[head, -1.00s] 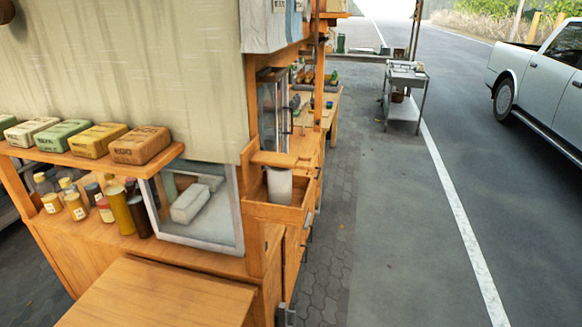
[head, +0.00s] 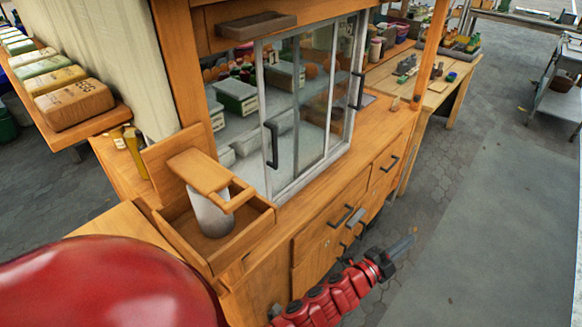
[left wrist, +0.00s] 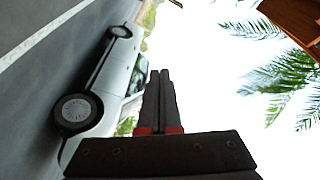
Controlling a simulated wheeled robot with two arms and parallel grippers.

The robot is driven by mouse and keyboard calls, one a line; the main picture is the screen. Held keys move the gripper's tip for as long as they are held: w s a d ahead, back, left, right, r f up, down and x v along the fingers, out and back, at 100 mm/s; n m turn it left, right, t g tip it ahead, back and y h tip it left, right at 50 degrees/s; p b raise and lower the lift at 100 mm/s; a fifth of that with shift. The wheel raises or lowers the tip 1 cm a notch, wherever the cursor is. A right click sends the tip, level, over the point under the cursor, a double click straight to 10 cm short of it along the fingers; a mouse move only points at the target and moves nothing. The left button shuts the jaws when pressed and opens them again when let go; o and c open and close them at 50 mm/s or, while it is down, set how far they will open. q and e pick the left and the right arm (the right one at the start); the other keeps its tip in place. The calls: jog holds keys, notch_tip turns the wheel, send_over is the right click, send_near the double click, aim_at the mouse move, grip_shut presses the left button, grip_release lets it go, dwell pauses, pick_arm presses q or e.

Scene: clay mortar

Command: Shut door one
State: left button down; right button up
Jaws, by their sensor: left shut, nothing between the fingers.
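The wooden stall has a glass case front with sliding doors. The left glass door (head: 297,120) has a dark upright handle and a small tag near its top that seems to read 1. To its left, white and green boxes show in a stretch without a visible pane; I cannot tell whether it is open. The right glass door (head: 343,85) also has a dark handle. My left gripper (head: 405,245) is shut and empty, in front of the lower drawers and apart from the doors. In the left wrist view its closed fingers (left wrist: 159,100) point up. My right gripper is not in view.
A wooden box (head: 245,238) holding a white cylinder juts out at the stall's near corner. Wooden drawers (head: 345,220) with dark handles lie below the counter. A side table (head: 440,90) and a metal cart (head: 558,90) stand farther back. The pavement at right is clear.

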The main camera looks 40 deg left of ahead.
pick_arm(q)
jog(key=w+a+r+n+g+y+b, duration=0.1)
jog(key=w+a+y, duration=0.2)
jog(key=a+y, duration=0.3)
jog(key=w+a+r+n+y+b, duration=0.1)
jog(key=w+a+y, duration=0.2)
jog(key=a+y, duration=0.25)
jog(key=s+a+r+n+g+y+b, duration=0.1)
jog(key=s+a+r+n+g+y, duration=0.8)
jog(key=s+a+r+y, duration=0.4)
jog(key=w+a+f+h+p, duration=0.1)
jog(key=a+p, duration=0.3)
jog(key=a, duration=0.6)
jog(key=shift+w+a+f+g+p, duration=0.2)
jog(key=shift+w+f+g+p, duration=0.15)
jog(key=shift+w, duration=0.2)
jog(key=shift+h, duration=0.25)
